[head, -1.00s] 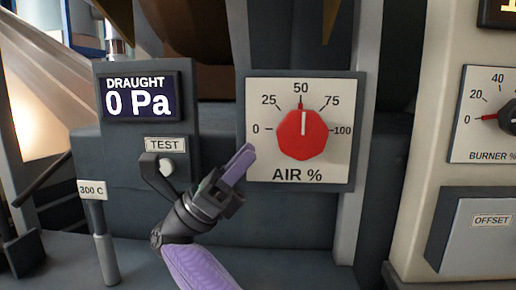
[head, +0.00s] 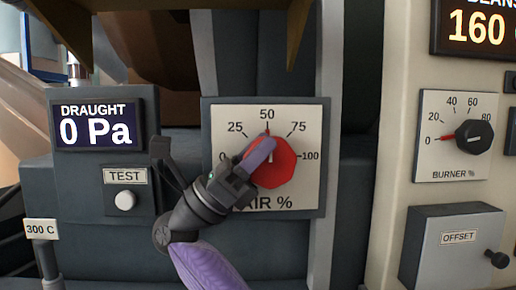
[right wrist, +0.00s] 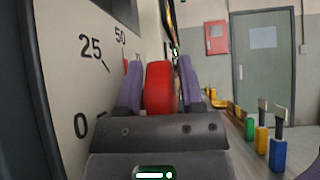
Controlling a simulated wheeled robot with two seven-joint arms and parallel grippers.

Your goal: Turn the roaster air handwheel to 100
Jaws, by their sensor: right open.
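The red air handwheel (head: 286,166) sits on a pale square dial plate (head: 308,118) marked 0 to 100, with AIR % below. Its pointer is at about 50. My right gripper (head: 262,150) comes from the lower left in front of the handwheel and covers its left part. In the right wrist view the red handwheel (right wrist: 158,85) shows between the two purple fingers, which are open on either side of it. I cannot tell whether they touch it. My left gripper is not in view.
Left of the dial are the draught display (head: 97,125) reading 0 Pa and a TEST button (head: 125,200). At right are the burner knob (head: 474,136) and the offset box (head: 452,250). In the wrist view, several coloured handles (right wrist: 262,140) stand at right.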

